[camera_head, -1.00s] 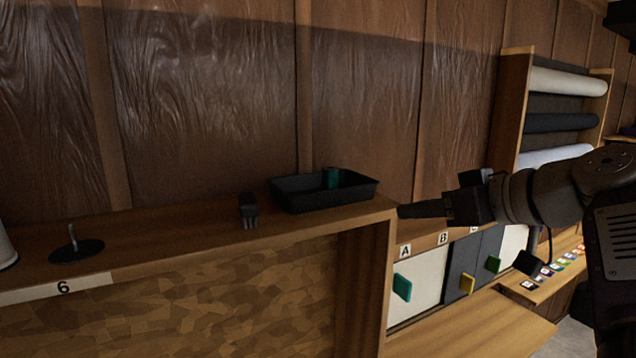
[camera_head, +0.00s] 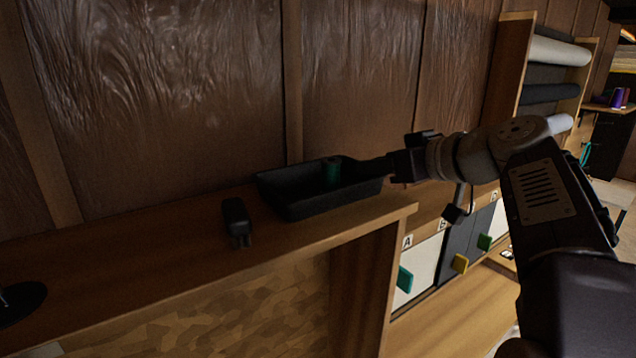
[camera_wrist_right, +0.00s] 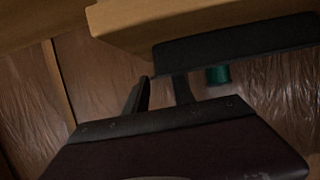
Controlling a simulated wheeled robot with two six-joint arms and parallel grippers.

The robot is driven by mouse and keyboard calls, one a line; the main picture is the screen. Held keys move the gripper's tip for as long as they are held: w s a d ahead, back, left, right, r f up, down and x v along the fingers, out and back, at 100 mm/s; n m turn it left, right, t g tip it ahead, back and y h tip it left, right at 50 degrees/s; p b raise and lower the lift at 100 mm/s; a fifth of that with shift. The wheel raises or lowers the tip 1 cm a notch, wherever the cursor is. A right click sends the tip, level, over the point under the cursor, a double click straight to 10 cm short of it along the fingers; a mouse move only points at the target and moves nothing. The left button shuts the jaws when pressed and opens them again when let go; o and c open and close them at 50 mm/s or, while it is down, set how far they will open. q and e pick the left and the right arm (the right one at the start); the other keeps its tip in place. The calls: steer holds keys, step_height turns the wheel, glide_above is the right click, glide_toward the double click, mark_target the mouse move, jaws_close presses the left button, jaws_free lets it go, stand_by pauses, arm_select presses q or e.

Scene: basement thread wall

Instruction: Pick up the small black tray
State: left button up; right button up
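The small black tray (camera_head: 305,208) is a shallow rectangular box on the wooden shelf, near its right end. A green thread spool (camera_head: 332,172) stands in it; the spool also shows in the right wrist view (camera_wrist_right: 218,76). My right gripper (camera_head: 352,167) reaches in from the right, its dark fingers over the tray's right end. In the right wrist view its two fingers (camera_wrist_right: 160,88) stand apart, at the end of the tray (camera_wrist_right: 235,45). I cannot tell whether they touch the tray. My left gripper is not in view.
A small black object (camera_head: 237,218) stands on the shelf left of the tray. A dark round base (camera_head: 18,303) is at the far left. The wood-panelled wall is close behind. Below right are lettered doors with coloured knobs (camera_head: 404,280). Fabric rolls (camera_head: 555,52) hang at the back right.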

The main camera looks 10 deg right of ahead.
mark_target(353, 166)
steer(key=shift+w+a+f, duration=0.1)
steer(key=shift+w, duration=0.25)
steer(key=shift+w+a+p, duration=0.4)
steer(key=shift+w+p, duration=0.25)
steer(key=shift+p, duration=0.55)
steer(key=shift+w+f, duration=0.25)
steer(key=shift+w+a+f+p, duration=0.15)
steer(key=shift+w+f+p, duration=0.05)
steer(key=shift+w+p, duration=0.1)
steer(key=shift+w+a+f, duration=0.1)
steer(key=shift+w+f, duration=0.2)
steer(key=shift+w, duration=0.4)
steer(key=shift+c, duration=0.5)
jaws_close()
steer(key=shift+s+r, duration=0.1)
steer(key=shift+s, duration=0.3)
